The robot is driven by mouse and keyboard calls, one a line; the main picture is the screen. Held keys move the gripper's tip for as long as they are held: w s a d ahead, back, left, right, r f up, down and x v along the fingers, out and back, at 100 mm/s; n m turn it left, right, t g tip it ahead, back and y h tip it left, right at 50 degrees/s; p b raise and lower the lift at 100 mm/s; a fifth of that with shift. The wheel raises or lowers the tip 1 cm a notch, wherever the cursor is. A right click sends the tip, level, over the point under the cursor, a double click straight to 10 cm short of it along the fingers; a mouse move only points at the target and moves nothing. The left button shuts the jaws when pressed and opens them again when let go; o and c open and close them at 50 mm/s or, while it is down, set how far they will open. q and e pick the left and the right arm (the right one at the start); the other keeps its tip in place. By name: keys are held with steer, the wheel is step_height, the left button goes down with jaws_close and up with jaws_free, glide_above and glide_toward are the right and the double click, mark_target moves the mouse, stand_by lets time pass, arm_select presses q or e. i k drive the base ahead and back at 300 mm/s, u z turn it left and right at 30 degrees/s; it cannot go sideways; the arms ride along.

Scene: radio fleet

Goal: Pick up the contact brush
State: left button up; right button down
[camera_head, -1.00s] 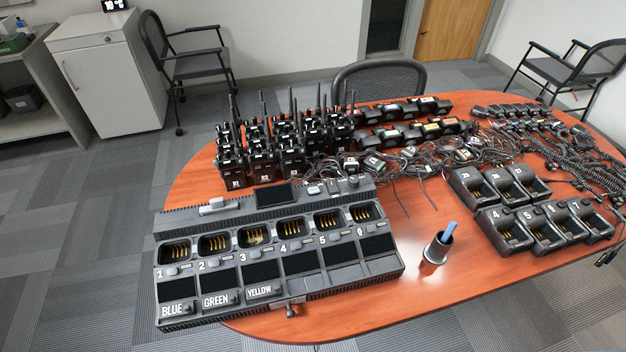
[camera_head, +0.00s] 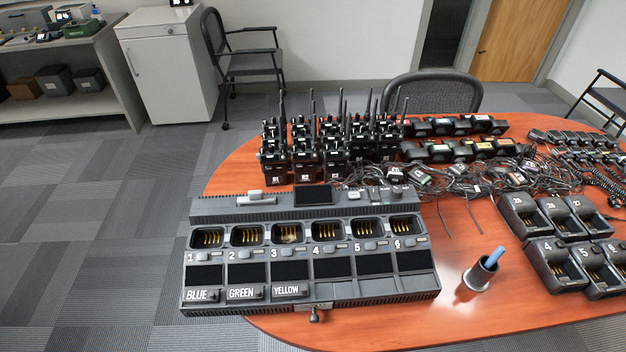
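A blue-handled stick, which looks like the contact brush (camera_head: 495,256), stands tilted in a dark cup (camera_head: 479,275) with a light rim on the orange-brown table. Only its blue upper end shows; the rest is hidden inside the cup. The cup stands right of the large multi-bay charger (camera_head: 312,262), near the table's front edge. Neither of my grippers shows in the head view.
Several radios (camera_head: 305,152) with upright antennas stand behind the charger. Tangled cables (camera_head: 470,180) lie at the centre back. Small chargers (camera_head: 565,262) stand right of the cup. The table (camera_head: 400,330) is bare around the cup. A chair (camera_head: 432,92) stands behind.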

mark_target(499, 250)
steer(key=u, duration=0.25)
steer(key=k, duration=0.15)
steer(key=z, duration=1.9)
